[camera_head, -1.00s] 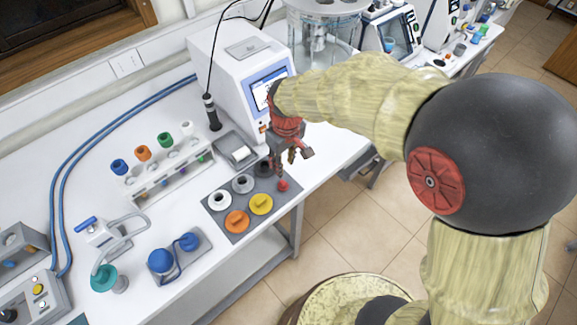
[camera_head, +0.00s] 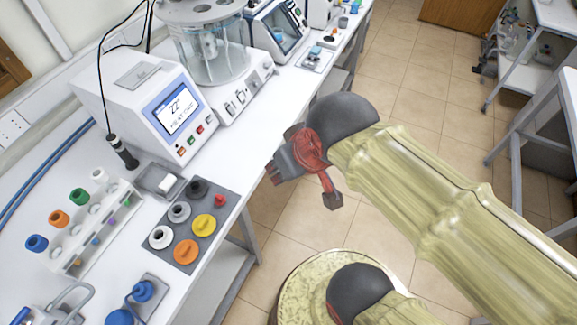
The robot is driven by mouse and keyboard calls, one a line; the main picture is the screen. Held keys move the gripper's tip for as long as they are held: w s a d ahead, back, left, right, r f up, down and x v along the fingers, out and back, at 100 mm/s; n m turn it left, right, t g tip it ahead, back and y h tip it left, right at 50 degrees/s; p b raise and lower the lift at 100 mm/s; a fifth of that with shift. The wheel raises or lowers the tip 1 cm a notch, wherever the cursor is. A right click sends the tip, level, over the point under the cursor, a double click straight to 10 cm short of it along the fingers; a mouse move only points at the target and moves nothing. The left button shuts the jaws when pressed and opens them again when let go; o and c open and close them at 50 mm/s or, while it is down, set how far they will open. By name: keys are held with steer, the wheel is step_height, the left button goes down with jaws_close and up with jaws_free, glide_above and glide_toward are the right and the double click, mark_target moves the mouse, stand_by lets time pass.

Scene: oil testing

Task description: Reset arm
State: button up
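My gripper (camera_head: 302,188) is red and dark grey. It hangs in front of the bench edge, over the floor, to the right of the grey cap mat. Its fingers are spread apart and nothing shows between them. My pale, wood-patterned arm reaches in from the lower right. The grey mat (camera_head: 224,184) lies near the bench's front edge. It bears an orange cap (camera_head: 186,252), a yellow cap (camera_head: 204,225), a white ring (camera_head: 161,237), a grey ring (camera_head: 179,212), a black ring (camera_head: 198,189) and a small red knob (camera_head: 220,200).
A white tester with a lit screen (camera_head: 174,108) stands behind the mat, with a glass-vessel device (camera_head: 205,45) to its right. A rack of capped tubes (camera_head: 75,255) stands at the left. Open tiled floor (camera_head: 395,115) lies right of the bench (camera_head: 275,110).

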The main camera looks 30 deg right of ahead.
steer(key=shift+s+d, duration=0.1)
steer(key=shift+s, duration=0.15)
step_height(320, 180, down, 4)
steer(key=b, duration=0.4)
steer(key=shift+f, duration=0.15)
stand_by(0.7)
